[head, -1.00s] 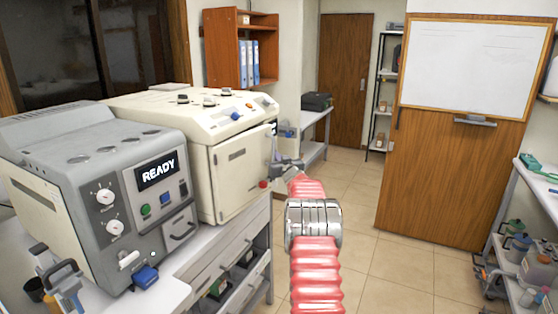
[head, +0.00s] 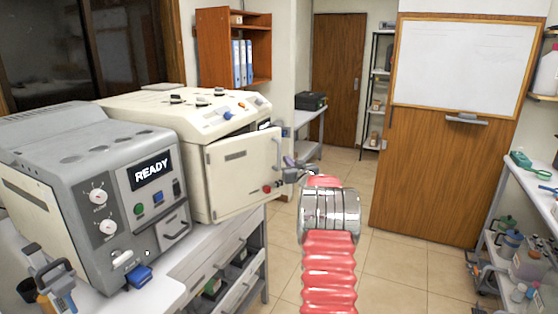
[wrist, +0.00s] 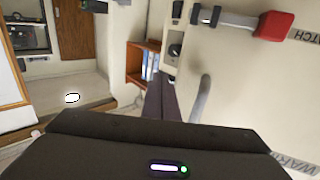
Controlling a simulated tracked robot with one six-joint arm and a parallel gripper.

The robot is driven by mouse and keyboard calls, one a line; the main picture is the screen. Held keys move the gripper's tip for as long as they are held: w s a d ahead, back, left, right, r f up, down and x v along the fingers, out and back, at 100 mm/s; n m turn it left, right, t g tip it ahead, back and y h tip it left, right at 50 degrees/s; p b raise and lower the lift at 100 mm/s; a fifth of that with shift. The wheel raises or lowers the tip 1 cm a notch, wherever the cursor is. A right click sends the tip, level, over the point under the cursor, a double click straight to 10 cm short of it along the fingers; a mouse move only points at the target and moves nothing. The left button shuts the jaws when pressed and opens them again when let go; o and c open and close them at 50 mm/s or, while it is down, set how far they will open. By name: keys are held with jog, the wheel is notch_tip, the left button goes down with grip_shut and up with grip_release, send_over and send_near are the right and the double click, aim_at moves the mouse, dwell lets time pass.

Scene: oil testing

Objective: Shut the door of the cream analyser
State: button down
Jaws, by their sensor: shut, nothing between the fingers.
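The cream analyser (head: 150,115) stands on the bench at left in the head view. Its door (head: 235,175) stands ajar, with a dark gap along the top and its free edge swung out to the right. A grey bar handle (head: 277,150) is at that free edge, and a red knob (head: 267,189) sits lower down. My gripper (head: 289,162) is shut and empty close beside the handle. In the wrist view my dark fingers (wrist: 160,100) lie next to the curved handle (wrist: 200,98); contact cannot be told.
A grey machine (head: 95,190) with a READY display stands left of the analyser on the bench (head: 195,255). A whiteboard (head: 460,65) on a wooden panel and a shelf with bottles (head: 520,250) are at right. Tiled floor (head: 390,265) is free between.

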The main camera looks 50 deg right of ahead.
jog(key=shift+s+d, duration=0.25)
jog(key=shift+s, duration=1)
jog(key=shift+s+d, duration=0.25)
jog(key=shift+s, duration=0.95)
